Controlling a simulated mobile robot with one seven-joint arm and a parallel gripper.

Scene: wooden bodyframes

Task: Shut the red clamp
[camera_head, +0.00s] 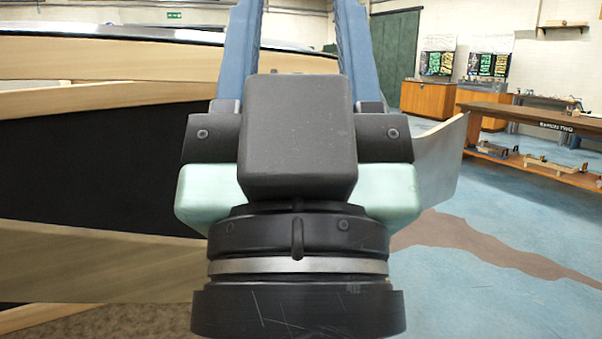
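My gripper (300,20) fills the middle of the head view, seen from behind. Its two blue fingers point up and away and stand well apart. Their tips are cut off by the top edge, and nothing shows between the visible lengths. The red clamp is not visible in this view. My gripper's body hides much of the centre.
A wooden frame (100,97) with a dark panel (90,160) stands close on the left. A grey curved sheet (443,160) shows just right of my gripper. Workbenches (510,108) stand farther right. Blue floor (520,225) is open at lower right.

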